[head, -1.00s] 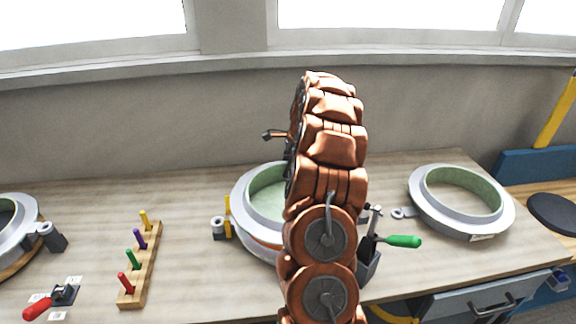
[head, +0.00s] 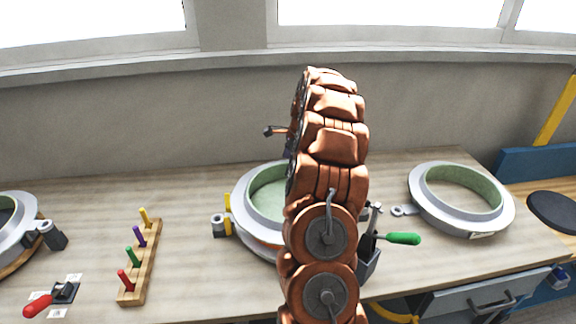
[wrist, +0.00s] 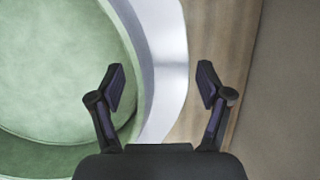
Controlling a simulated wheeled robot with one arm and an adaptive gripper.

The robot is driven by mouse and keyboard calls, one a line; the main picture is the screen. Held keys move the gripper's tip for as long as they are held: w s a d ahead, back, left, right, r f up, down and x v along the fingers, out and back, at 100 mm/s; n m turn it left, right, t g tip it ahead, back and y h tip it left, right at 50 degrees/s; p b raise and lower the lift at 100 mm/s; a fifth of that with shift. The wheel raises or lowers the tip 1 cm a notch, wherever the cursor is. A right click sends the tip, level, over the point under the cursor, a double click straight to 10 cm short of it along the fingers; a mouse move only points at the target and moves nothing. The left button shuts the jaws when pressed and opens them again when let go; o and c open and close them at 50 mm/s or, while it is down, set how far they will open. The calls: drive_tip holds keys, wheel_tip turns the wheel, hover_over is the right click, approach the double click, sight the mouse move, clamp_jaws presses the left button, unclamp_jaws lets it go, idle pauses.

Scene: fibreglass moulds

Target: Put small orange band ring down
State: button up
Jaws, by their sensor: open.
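My gripper (wrist: 162,88) is open in the wrist view, with nothing between its fingers. It is over the pale grey rim (wrist: 165,50) of a round mould with a green inside (wrist: 60,70). In the head view the middle mould (head: 243,205) stands on the bench, partly hidden behind my arm. A thin orange strip (head: 262,243) shows low on its front side. I cannot tell whether this strip is the small orange band ring. No separate orange ring shows in the wrist view.
A wooden peg rack (head: 140,275) with coloured pegs and a red-handled clamp (head: 40,305) are at left. Another mould (head: 18,230) is at the left edge. A green-handled tool (head: 400,239) and a further mould (head: 425,205) are at right. Bare bench lies behind the rack.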

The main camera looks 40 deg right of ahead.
drive_tip(key=b+v, duration=0.2)
drive_tip(key=v, duration=0.9)
drive_tip(key=shift+b, duration=0.3)
drive_tip(key=s+a+r+n+g+y, duration=0.1)
drive_tip(key=s+a+n, duration=0.35)
drive_tip(key=a, duration=1.05)
drive_tip(key=s+a+r+n+g, duration=0.1)
drive_tip(key=a+n, duration=0.7)
drive_tip(key=a, duration=0.6)
drive_tip(key=s+a+f+n+g, duration=0.2)
drive_tip(key=s+a+n, duration=0.5)
drive_tip(key=s+a, duration=0.45)
drive_tip(key=s+a+f+n+h, duration=0.1)
drive_tip(key=s+f+n, duration=0.2)
drive_tip(key=s, duration=0.4)
drive_tip(key=s+a+f+n+h, duration=0.1)
drive_tip(key=s+f+n, duration=0.2)
drive_tip(key=s, duration=0.5)
drive_tip(key=shift+g, duration=0.4)
drive_tip(key=shift+a, duration=0.1)
